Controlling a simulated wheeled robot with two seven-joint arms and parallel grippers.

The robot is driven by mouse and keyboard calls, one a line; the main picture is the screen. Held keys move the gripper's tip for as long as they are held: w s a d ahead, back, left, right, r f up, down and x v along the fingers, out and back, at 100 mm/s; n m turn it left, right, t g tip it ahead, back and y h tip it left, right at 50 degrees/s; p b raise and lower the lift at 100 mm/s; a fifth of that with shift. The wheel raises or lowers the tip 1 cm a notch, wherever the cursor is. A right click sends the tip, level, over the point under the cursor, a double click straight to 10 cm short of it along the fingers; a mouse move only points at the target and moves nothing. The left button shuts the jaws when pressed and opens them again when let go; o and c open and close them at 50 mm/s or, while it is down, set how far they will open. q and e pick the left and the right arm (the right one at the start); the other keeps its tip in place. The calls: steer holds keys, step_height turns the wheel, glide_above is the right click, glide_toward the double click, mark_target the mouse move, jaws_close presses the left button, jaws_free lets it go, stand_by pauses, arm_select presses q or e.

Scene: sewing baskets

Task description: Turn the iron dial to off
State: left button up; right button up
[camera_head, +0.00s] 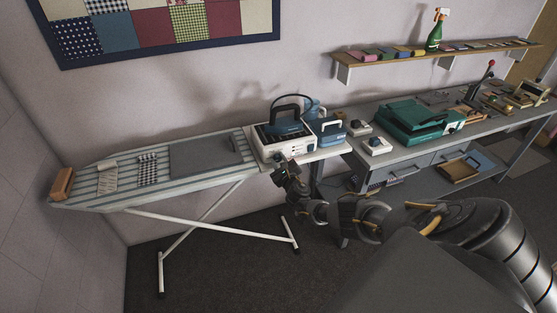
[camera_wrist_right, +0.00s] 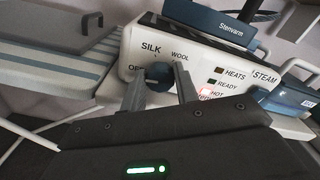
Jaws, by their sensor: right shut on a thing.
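The iron station (camera_head: 284,142) is a white and dark-blue unit on the right end of the ironing board. Its front panel (camera_wrist_right: 215,70) shows in the right wrist view with the words SILK, WOOL, HEATS, READY, HOT and STEAM. A red light glows by HOT. The dark round dial (camera_wrist_right: 158,78) sits below SILK and WOOL, right of a partly hidden OFF label. My right gripper (camera_wrist_right: 160,88) is shut on the dial, one finger on each side. It also shows in the head view (camera_head: 281,167) at the panel. The dial's pointer is hidden. My left gripper is not in view.
The striped ironing board (camera_head: 128,187) extends left, holding folded cloths and a brown block (camera_head: 61,184). A blue tank (camera_head: 327,130) stands right of the station. The workbench (camera_head: 395,155) carries a green press (camera_head: 412,120) and small white boxes. A wall shelf (camera_head: 430,53) hangs above.

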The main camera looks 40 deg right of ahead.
steer(key=shift+n, duration=0.9)
steer(key=o, duration=1)
steer(key=shift+s+p, duration=0.1)
steer(key=shift+p, duration=0.2)
steer(key=p+v, duration=0.2)
steer(key=v, duration=0.8)
steer(key=shift+s+a+p, duration=0.2)
steer(key=shift+s+p, duration=0.05)
steer(key=shift+p, duration=0.15)
